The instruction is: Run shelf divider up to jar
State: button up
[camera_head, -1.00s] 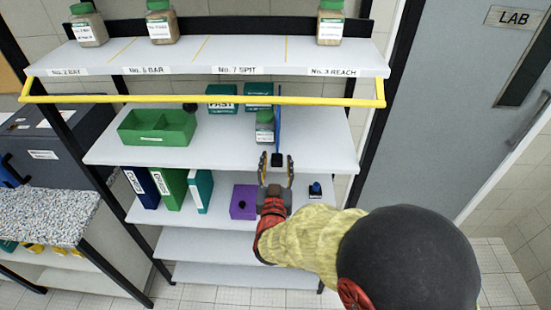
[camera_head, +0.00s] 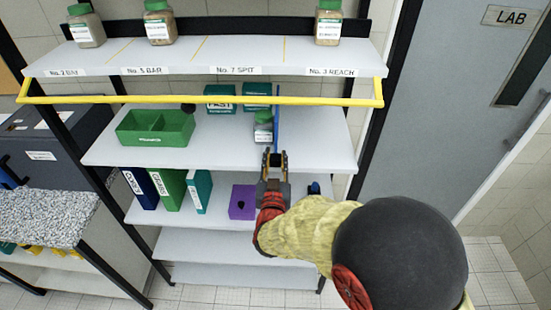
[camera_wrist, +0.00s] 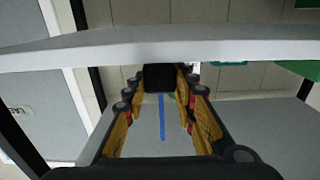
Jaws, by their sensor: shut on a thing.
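The shelf divider (camera_head: 277,128) is a thin upright blue panel with a black block at its front end, on the second shelf. The jar (camera_head: 263,133), with a grey-green lid and white label, stands close on its left; I cannot tell whether they touch. My gripper (camera_head: 275,160) is shut on the black block at the shelf's front edge. In the wrist view my gripper (camera_wrist: 160,80) has the block between its fingertips, and the divider's blue strip (camera_wrist: 161,117) shows beyond it. The jar is mostly hidden there.
A green divided bin (camera_head: 155,129) stands left on the same shelf. Two dark green boxes (camera_head: 220,98) are behind. A yellow bar (camera_head: 200,100) crosses in front above. Binders (camera_head: 172,188) and a purple box (camera_head: 243,202) sit below. The shelf right of the divider is clear.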

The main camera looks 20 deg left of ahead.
grip_shut()
dwell(0.3)
jog(key=shift+w+d+b, duration=0.1)
jog(key=shift+d+b, duration=0.4)
jog(key=shift+b, duration=0.15)
jog(key=o, duration=0.8)
grip_release()
jog(key=shift+c, duration=0.2)
